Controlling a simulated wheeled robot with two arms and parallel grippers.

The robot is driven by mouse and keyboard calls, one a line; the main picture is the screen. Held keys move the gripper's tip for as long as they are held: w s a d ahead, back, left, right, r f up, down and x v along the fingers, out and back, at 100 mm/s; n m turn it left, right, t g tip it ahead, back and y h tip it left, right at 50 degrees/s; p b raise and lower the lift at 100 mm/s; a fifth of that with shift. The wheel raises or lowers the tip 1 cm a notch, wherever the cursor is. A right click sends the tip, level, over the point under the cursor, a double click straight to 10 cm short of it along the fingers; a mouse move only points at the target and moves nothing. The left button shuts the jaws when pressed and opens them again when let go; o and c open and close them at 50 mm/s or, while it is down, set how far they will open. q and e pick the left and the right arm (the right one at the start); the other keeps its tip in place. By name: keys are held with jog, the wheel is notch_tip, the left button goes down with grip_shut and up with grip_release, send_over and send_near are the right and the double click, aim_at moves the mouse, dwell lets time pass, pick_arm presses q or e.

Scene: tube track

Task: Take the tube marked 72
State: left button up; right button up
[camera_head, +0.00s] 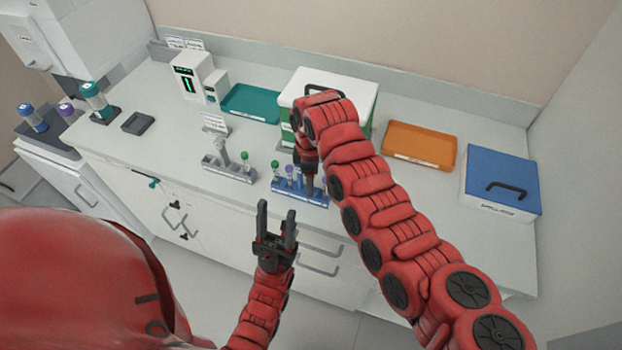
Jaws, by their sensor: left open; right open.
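A blue rack (290,197) stands near the counter's front edge and holds a green-capped tube (275,166) and a purple-capped tube (289,172). A grey rack (229,170) to its left holds another green-capped tube (244,157). No number on any tube is readable, so I cannot tell which is marked 72. My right gripper (309,186) points down at the right part of the blue rack. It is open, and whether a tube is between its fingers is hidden. My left gripper (276,213) is open and empty, in front of the counter and below the blue rack.
A white box (350,90) stands behind my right arm. A teal tray (252,103), an orange tray (420,146) and a blue-lidded box (503,180) are along the back and right. A white device (187,78) stands at the left. The counter left of the grey rack is mostly clear.

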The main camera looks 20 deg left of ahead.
jog(key=shift+f, duration=0.65)
grip_shut()
jog(key=shift+w, duration=0.1)
jog(key=shift+r+b, duration=0.3)
jog(key=shift+r, duration=0.1)
notch_tip(320, 180, up, 17)
jog(key=b, duration=0.5)
jog(key=shift+r, duration=0.15)
